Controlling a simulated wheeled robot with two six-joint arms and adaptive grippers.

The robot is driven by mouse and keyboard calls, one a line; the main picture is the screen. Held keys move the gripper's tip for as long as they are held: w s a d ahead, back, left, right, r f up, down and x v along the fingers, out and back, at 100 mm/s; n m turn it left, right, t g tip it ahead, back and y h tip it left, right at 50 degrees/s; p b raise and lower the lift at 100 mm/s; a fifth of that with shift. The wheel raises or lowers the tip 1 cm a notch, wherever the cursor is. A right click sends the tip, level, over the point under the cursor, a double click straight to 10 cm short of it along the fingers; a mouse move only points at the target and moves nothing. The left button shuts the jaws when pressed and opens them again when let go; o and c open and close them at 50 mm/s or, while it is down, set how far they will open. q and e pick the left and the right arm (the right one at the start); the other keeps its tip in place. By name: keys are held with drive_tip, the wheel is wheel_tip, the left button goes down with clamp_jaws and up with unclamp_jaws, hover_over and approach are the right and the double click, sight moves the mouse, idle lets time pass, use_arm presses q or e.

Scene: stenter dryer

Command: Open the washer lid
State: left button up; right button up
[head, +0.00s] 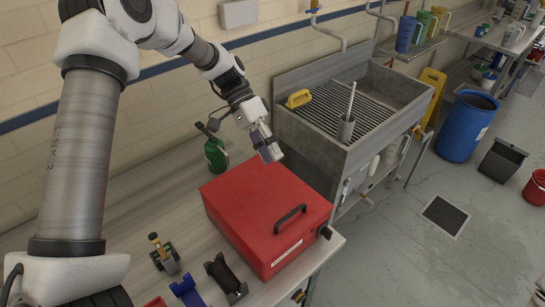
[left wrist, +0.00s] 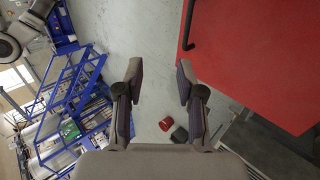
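The washer is a red box (head: 255,205) on the grey bench, with its flat lid shut and a black bar handle (head: 290,219) on top near the front edge. My left gripper (head: 266,149) is above the back right part of the lid, apart from the handle. In the left wrist view the left gripper (left wrist: 160,82) is open, with nothing between its fingers. The red lid (left wrist: 255,65) fills the upper right there, and part of the handle (left wrist: 189,25) shows at the top. My right gripper is not in view.
A green bottle (head: 216,155) stands behind the washer. Small tools, including a black holder (head: 226,278) and a blue holder (head: 187,291), lie at the front left. A metal sink (head: 350,105) stands to the right. A blue barrel (head: 466,127) is on the floor.

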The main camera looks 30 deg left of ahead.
use_arm(q)
drive_tip(key=shift+s, duration=0.1)
drive_tip(key=v, duration=1.2)
